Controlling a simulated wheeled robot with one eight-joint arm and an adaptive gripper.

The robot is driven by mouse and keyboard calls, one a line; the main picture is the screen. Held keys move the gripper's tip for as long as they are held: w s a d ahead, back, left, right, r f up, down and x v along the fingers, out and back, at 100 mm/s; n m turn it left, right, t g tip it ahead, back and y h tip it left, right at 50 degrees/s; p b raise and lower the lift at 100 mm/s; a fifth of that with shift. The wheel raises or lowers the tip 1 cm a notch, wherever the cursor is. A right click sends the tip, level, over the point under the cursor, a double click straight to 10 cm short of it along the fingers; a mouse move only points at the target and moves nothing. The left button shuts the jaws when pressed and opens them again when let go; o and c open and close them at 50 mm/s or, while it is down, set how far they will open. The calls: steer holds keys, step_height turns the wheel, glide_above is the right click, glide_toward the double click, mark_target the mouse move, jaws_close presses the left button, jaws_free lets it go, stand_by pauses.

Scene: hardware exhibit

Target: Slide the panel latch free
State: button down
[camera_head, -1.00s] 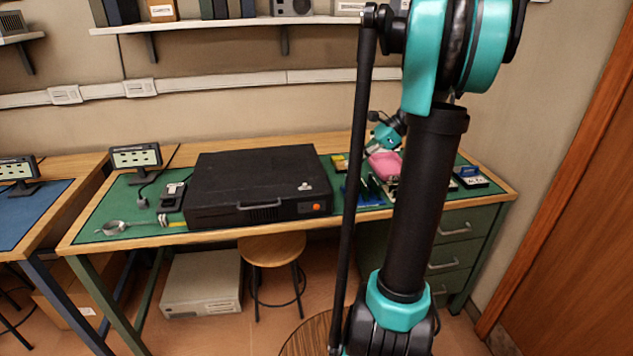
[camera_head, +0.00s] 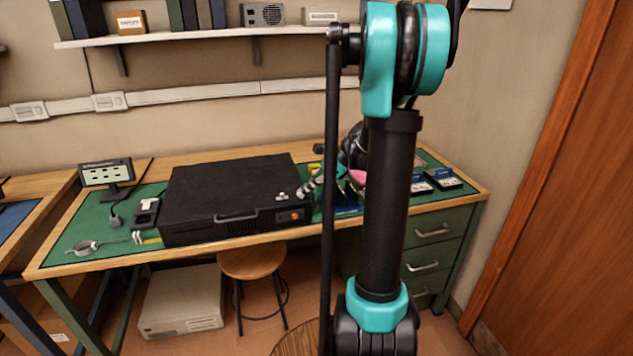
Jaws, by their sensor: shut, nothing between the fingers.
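A black case (camera_head: 222,197) lies flat on the green mat of the bench, with a handle on its front face and an orange button at front right. A small silver fitting (camera_head: 281,196), which looks like the panel latch, sits on its top near the front right corner. My gripper (camera_head: 301,192) is shut and empty, just right of this fitting at the case's right edge. Whether it touches the fitting or the case I cannot tell at this size. My arm hides part of the bench behind it.
The bench mat (camera_head: 85,237) carries a small monitor (camera_head: 107,174) and a wire tool (camera_head: 88,247) at left. Small trays (camera_head: 441,180) stand at right. A stool (camera_head: 251,261) stands in front, with a beige box (camera_head: 182,302) under the bench.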

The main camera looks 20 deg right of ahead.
mark_target(282, 195)
steer(key=shift+w+a+r, duration=0.1)
steer(key=shift+w+a, duration=0.1)
steer(key=shift+a, duration=0.65)
steer(key=shift+w+a, duration=0.15)
steer(key=shift+a, duration=0.7)
steer(key=shift+a, duration=1.3)
